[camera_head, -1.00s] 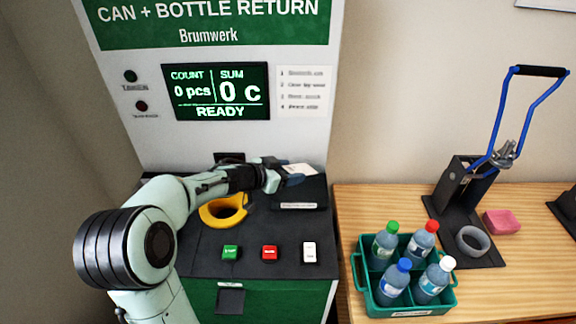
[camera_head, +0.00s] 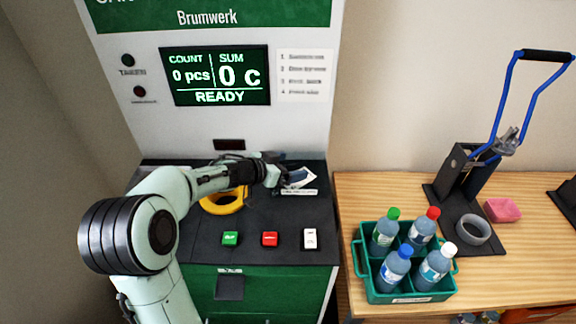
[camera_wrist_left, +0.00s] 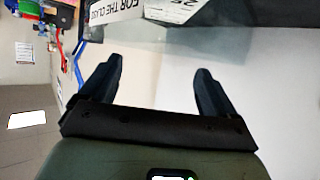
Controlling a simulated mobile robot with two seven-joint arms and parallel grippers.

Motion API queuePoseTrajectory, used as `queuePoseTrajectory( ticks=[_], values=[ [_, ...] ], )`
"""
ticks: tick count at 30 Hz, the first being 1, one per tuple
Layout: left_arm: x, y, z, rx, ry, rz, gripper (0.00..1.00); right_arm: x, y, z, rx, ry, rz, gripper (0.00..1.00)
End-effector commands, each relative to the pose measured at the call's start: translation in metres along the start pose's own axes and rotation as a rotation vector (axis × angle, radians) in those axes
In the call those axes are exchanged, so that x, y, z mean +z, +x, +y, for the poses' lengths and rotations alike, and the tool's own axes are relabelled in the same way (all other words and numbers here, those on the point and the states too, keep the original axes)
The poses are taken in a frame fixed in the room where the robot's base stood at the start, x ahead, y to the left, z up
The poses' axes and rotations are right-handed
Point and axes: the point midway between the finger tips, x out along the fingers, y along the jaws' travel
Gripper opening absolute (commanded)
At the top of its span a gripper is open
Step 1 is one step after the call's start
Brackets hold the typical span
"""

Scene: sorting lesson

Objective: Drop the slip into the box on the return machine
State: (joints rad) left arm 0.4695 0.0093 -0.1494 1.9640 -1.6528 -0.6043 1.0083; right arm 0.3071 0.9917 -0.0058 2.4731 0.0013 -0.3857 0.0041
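The white printed slip (camera_head: 299,177) lies at the dark box (camera_head: 312,167) on the return machine's shelf, just behind the box's white label (camera_head: 298,192). The slip also shows at the top of the left wrist view (camera_wrist_left: 176,9), beside the label (camera_wrist_left: 116,9), beyond the fingertips. It looks to be inside the box, though the gripper hides part of it. My left gripper (camera_head: 290,179) is over the box's left part. Its fingers (camera_wrist_left: 158,72) are apart with nothing between them. My right gripper is out of view.
A yellow ring (camera_head: 222,208) and green (camera_head: 230,238), red (camera_head: 270,239) and white (camera_head: 310,238) buttons are on the machine's shelf. The screen (camera_head: 215,76) reads READY, 0 pcs. A green bottle crate (camera_head: 410,298), blue-handled press (camera_head: 490,140) and pink sponge (camera_head: 503,210) stand right.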

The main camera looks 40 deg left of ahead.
Motion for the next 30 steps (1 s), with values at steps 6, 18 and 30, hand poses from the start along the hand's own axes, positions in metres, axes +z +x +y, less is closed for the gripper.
queuePoseTrajectory(
  ticks=[6,18,30],
  values=[
    [0.0,-0.005,0.0,-0.001,0.0,0.0,0.9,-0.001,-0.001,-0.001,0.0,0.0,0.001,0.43],
    [-0.002,-0.085,-0.001,-0.005,0.002,0.004,0.9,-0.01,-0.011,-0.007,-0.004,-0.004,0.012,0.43],
    [0.0,-0.133,0.0,-0.001,0.0,0.0,0.9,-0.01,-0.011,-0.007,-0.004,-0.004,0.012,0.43]
  ],
)
